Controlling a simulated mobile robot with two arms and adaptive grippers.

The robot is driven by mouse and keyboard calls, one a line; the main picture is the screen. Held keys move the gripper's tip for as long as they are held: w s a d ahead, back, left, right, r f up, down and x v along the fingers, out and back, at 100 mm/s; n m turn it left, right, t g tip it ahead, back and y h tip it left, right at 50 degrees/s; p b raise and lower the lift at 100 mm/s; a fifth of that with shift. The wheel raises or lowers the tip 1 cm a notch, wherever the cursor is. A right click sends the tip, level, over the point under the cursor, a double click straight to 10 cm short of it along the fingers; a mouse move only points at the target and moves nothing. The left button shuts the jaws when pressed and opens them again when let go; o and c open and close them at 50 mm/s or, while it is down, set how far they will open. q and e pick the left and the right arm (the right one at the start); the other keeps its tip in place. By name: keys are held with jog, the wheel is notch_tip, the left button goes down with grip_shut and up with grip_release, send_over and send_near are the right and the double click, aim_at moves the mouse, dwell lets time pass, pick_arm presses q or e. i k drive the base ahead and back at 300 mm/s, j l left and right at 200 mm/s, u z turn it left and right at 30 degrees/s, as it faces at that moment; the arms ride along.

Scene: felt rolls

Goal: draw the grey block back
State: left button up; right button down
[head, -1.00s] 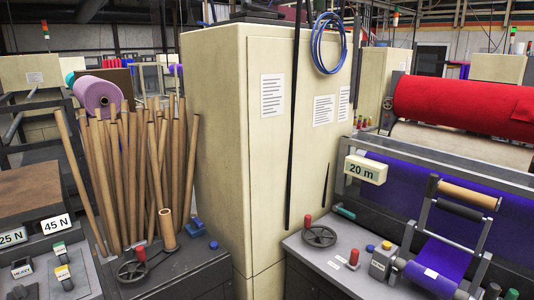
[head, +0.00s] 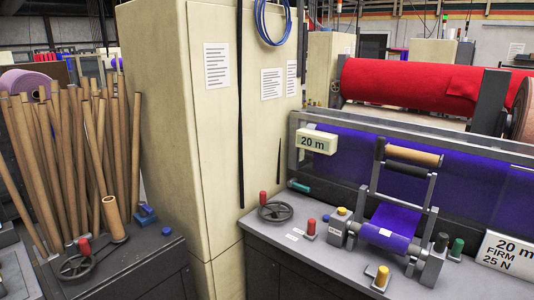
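A grey block (head: 337,233) with a yellow knob on top stands on the right-hand bench in the head view. It sits at the left end of a small purple felt roll (head: 386,237) in a grey roller frame (head: 365,188). Other grey parts are on this bench, including a bearing block (head: 432,268) at the roll's right end, so I cannot be sure which one the task means. Neither of my grippers is in view.
A handwheel (head: 275,211) with a red knob and a yellow-topped peg (head: 381,277) stand on the grey bench (head: 300,262). A sign reads "20 m FIRM 25 N" (head: 509,254). A tall cream cabinet (head: 170,130) separates this bench from the cardboard tubes (head: 70,150).

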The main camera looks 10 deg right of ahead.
aim_at(435, 259)
jog(key=z, duration=1.5)
